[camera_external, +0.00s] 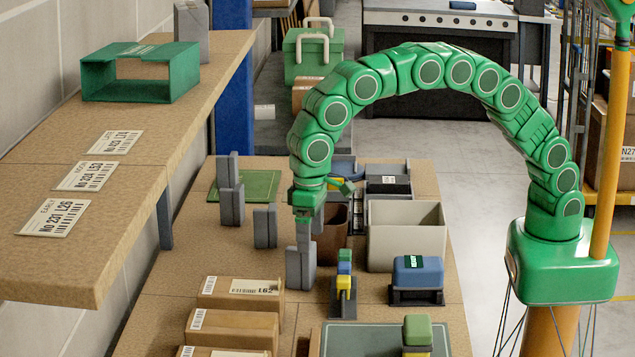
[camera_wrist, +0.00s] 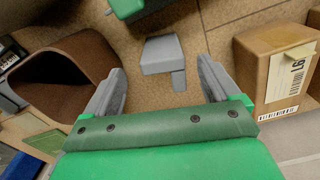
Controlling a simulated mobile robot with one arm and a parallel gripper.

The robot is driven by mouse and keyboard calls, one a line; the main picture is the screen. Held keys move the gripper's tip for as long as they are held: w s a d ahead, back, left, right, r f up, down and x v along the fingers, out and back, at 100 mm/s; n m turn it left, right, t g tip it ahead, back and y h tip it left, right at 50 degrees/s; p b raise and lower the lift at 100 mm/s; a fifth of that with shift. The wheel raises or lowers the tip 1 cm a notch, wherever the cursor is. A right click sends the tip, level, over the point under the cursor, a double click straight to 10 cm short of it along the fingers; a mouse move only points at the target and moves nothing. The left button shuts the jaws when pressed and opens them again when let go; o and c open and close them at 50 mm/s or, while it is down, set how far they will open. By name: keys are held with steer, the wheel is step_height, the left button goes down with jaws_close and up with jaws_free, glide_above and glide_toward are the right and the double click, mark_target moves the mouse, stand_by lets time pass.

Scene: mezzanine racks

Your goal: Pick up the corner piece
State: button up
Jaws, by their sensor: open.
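A grey, L-shaped corner piece (camera_external: 300,268) stands on the brown work table, below my gripper (camera_external: 308,228). In the wrist view the grey piece (camera_wrist: 163,56) lies ahead, between the lines of the two grey fingers, with its narrower leg to the right. My gripper (camera_wrist: 160,70) is open and empty, pointing down. A gap shows between each finger and the piece in the wrist view; the exact height above it is hard to tell. Similar grey pieces stand farther back, a small one (camera_external: 265,227) and a taller one (camera_external: 230,192).
A brown bin (camera_wrist: 70,75) is close beside the left finger. A cardboard box (camera_wrist: 270,65) is to the right. Externally, a grey bin (camera_external: 405,240), a blue-and-yellow stacked item (camera_external: 344,282) and boxes (camera_external: 240,294) surround the spot. A shelf (camera_external: 120,210) overhangs at left.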

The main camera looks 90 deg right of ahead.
mark_target(306, 263)
steer(key=shift+w+a+f, duration=0.1)
steer(key=shift+a+f, duration=0.1)
steer(key=shift+f, duration=1)
steer(key=shift+w+d+f, duration=0.1)
steer(key=shift+w+f, duration=0.1)
steer(key=shift+f, duration=1.2)
steer(key=shift+w+d+f, duration=0.1)
steer(key=shift+w+f, duration=0.1)
steer(key=shift+f, duration=1.2)
steer(key=c, duration=1)
